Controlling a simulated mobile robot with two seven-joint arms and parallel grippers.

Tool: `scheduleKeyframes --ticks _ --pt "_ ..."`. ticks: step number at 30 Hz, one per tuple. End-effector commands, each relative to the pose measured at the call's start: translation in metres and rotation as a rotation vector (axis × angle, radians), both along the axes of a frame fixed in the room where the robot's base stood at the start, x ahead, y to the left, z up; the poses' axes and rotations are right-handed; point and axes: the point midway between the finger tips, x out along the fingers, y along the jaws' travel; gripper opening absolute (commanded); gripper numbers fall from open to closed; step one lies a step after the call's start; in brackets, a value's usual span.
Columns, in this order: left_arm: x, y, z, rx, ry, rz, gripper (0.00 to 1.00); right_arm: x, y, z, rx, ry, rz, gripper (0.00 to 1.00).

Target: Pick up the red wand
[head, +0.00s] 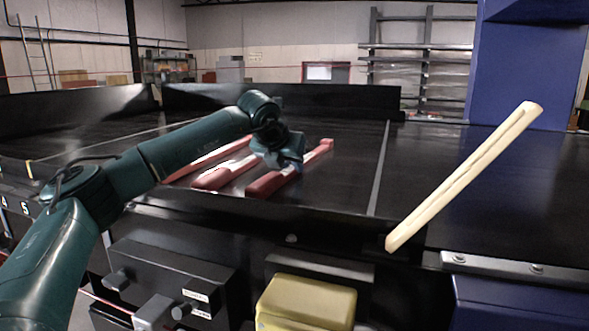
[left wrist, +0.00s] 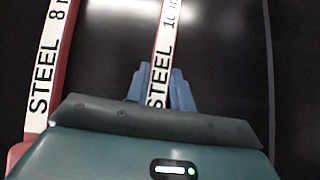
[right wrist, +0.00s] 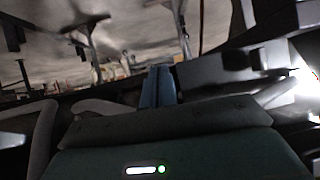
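Three red wands with white label faces lie side by side on the black conveyor. The rightmost red wand (head: 262,186) is under my left gripper (head: 291,160). In the left wrist view this wand (left wrist: 164,50) reads "STEEL 10" and runs between the blue fingers of my left gripper (left wrist: 160,85); whether they press on it I cannot tell. The middle red wand (head: 212,178) reads "STEEL 8" in the left wrist view (left wrist: 45,85). The left red wand (head: 205,160) is partly behind my arm. My right gripper (right wrist: 158,85) shows its blue fingers together, with nothing visible between them.
A cream wand (head: 465,178) slants upward at the right, over the conveyor's near edge. A yellow box (head: 305,303) and dark control boxes (head: 175,275) sit along the front. A blue column (head: 530,70) stands at the right.

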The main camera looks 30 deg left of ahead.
Motion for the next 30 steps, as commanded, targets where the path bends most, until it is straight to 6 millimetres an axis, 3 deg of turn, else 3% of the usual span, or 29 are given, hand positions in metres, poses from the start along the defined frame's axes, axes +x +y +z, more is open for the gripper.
scheduleKeyframes --ticks 7,17,20,30 --pt "0.000 0.000 0.000 0.000 -0.001 0.000 0.00 0.000 0.000 0.000 -0.003 -0.001 0.005 0.00" --pt "0.000 0.000 0.004 -0.001 -0.004 0.000 0.00 -0.001 -0.001 0.000 -0.008 -0.001 0.011 0.00" --pt "0.001 -0.001 0.016 -0.002 -0.006 0.000 0.00 -0.001 -0.001 -0.001 -0.007 -0.002 0.011 0.00" --pt "0.000 -0.001 0.081 -0.002 -0.004 -0.001 0.00 0.000 0.001 -0.001 -0.004 -0.007 0.011 0.00"
